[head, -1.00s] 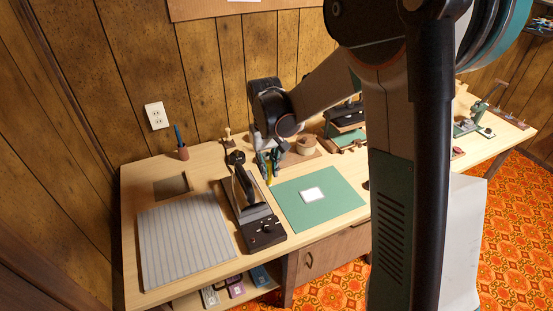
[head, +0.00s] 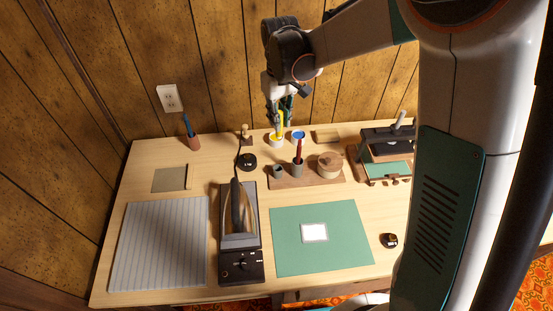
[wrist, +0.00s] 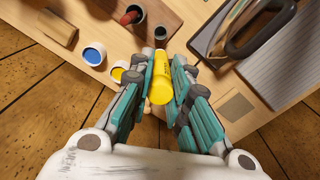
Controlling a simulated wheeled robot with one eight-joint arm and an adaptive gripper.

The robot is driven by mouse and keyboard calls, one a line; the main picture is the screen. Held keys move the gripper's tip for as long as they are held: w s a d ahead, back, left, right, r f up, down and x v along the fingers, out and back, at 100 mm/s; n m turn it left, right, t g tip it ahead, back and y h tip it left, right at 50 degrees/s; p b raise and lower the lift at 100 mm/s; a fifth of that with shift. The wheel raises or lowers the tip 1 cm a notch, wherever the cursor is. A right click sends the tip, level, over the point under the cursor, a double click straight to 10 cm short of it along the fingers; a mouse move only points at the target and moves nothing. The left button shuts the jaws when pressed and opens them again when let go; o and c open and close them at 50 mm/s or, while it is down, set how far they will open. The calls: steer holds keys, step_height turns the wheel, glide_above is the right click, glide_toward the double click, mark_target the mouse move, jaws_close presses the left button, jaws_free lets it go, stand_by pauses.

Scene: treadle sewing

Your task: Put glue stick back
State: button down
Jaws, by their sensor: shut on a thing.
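The glue stick (wrist: 160,85) is a yellow cylinder held between the teal fingers of my gripper (wrist: 161,78), which is shut on it. In the head view my gripper (head: 282,116) hangs above the back edge of the table, and a bit of yellow shows between its fingers. A white cup with a yellow inside (head: 276,140) stands just below the gripper; it also shows in the wrist view (wrist: 118,72), left of the glue stick. A white cup with a blue inside (head: 298,137) stands beside it.
A wooden tray (head: 310,182) holds grey cups, a red-handled tool (head: 299,150) and a round lidded pot (head: 330,163). An iron (head: 237,210) on its black stand, a green mat (head: 345,255) and a striped grey board (head: 160,245) lie nearer. The wood-panelled wall is close behind.

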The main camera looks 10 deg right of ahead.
steer(key=shift+w+a+f, duration=0.15)
steer(key=shift+f, duration=0.15)
step_height(320, 180, down, 19)
steer(key=b, duration=0.5)
steer(key=shift+f+b, duration=0.1)
steer(key=shift+b, duration=0.2)
steer(key=c, duration=1.9)
jaws_free()
steer(key=shift+f, duration=0.1)
steer(key=o, duration=0.4)
